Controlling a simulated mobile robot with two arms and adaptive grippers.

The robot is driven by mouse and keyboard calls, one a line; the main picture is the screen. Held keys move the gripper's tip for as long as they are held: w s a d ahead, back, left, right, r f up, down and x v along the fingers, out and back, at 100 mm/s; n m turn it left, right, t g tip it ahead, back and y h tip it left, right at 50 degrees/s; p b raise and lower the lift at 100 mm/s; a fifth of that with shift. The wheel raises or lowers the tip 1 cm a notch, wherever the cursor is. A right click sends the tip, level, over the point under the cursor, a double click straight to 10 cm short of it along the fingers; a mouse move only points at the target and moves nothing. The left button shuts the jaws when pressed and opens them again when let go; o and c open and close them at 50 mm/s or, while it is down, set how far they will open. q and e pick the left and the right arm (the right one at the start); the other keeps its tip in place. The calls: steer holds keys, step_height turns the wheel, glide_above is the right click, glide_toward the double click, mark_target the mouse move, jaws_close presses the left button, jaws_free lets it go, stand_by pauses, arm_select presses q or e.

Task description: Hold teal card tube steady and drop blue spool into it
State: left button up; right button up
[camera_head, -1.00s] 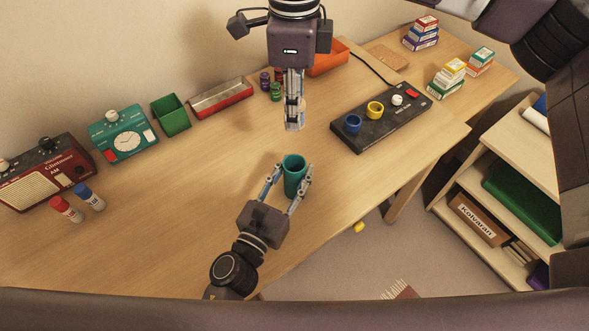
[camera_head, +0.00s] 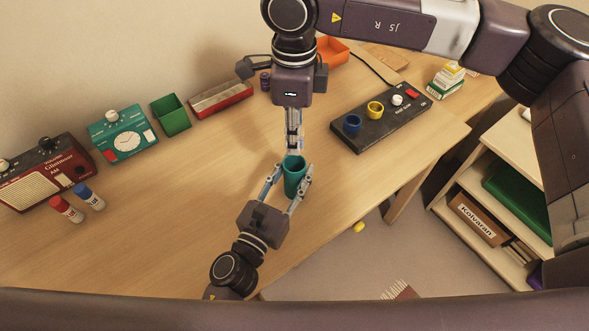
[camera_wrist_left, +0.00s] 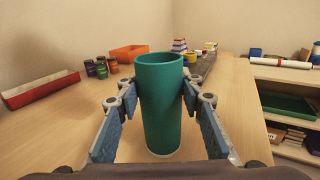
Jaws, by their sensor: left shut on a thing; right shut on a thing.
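The teal card tube (camera_head: 294,180) stands upright on the desk, its open mouth facing up. My left gripper (camera_head: 288,188) is shut on it, one finger on each side; the left wrist view shows the tube (camera_wrist_left: 160,105) between both fingers. My right gripper (camera_head: 294,148) points down from above with its fingertips at the tube's mouth in the head view. Its fingers are close together, and what they hold is mostly hidden, so the blue spool cannot be made out clearly. The right gripper is not visible in the left wrist view.

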steer(key=shift+f, duration=2.15)
steer(key=o, duration=1)
steer(key=shift+o, duration=0.2)
steer(key=shift+r, duration=0.1)
step_height(320, 180, up, 12)
steer(key=shift+f, duration=0.1)
arm_select(q)
steer(key=o, duration=1.2)
